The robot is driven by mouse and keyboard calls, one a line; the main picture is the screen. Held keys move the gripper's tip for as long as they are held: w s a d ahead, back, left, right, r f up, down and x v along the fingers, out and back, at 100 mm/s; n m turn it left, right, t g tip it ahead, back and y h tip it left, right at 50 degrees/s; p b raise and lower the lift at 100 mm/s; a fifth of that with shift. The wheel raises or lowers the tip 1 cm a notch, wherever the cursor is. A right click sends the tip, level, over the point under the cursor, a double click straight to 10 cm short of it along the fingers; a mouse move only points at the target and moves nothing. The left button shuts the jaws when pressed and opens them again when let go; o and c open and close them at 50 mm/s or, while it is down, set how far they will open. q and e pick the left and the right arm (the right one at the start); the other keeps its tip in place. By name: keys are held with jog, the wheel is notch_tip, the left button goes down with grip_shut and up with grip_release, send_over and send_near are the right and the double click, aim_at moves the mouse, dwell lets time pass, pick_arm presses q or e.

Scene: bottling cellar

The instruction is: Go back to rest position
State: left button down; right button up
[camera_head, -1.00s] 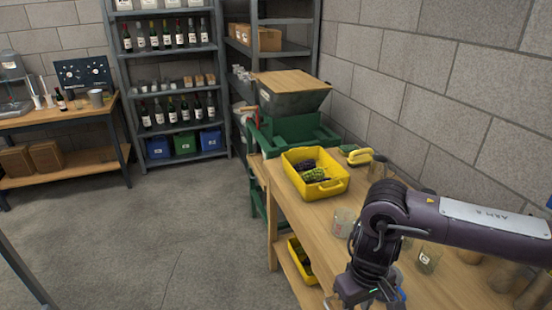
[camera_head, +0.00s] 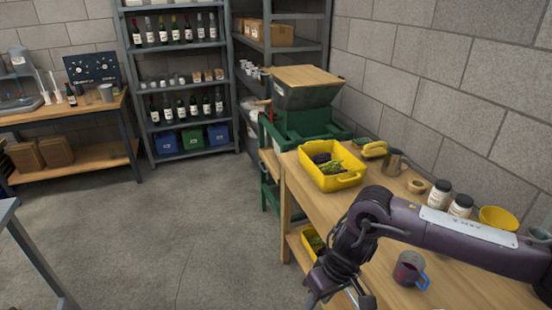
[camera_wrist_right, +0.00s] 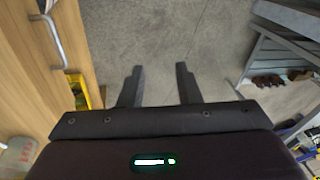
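My right arm comes in from the right over the wooden bench. My right gripper (camera_head: 338,296) hangs low at the bench's left front edge. In the right wrist view the right gripper (camera_wrist_right: 159,70) has its two fingers apart, with only grey floor showing between and beyond them. It is open and holds nothing. My left gripper is not in view.
The bench (camera_head: 316,203) bears a yellow crate of grapes (camera_head: 345,183), a metal jug (camera_head: 394,162), jars (camera_head: 438,194), a yellow bowl (camera_head: 498,219) and a blue-handled mug (camera_head: 408,272). A green crusher (camera_head: 305,118) stands behind. Open floor (camera_head: 200,225) lies left.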

jog(key=w+a+f+t+y, duration=0.3)
jog(key=w+a+f+y, duration=0.35)
jog(key=a+f, duration=0.4)
jog(key=s+d+f+m+t+h, duration=0.1)
jog(key=d+f, duration=0.2)
jog(key=f, duration=0.4)
jog(key=d+f+m+t+h, duration=0.1)
jog(key=d+f, duration=0.1)
jog(key=f, duration=0.5)
jog(key=s+d+f+m+h, duration=0.1)
jog(key=s+d+f+h, duration=0.1)
jog(key=s+d+f, duration=0.5)
jog(key=s+d+f+h, duration=0.2)
jog(key=s+d+f, duration=0.1)
jog(key=s+f, duration=0.65)
jog(key=s+d+f+g+h, duration=0.1)
jog(key=s+d+f, duration=0.1)
jog(key=s, duration=0.6)
jog(key=s+d+f+g+h, duration=0.1)
jog(key=s+d+f, duration=0.2)
jog(key=s, duration=0.6)
jog(key=s+d+f+g+h, duration=0.1)
jog(key=s+d+f+g, duration=0.1)
jog(key=s, duration=0.7)
jog(key=shift+d+f, duration=0.75)
jog(key=shift+f, duration=0.2)
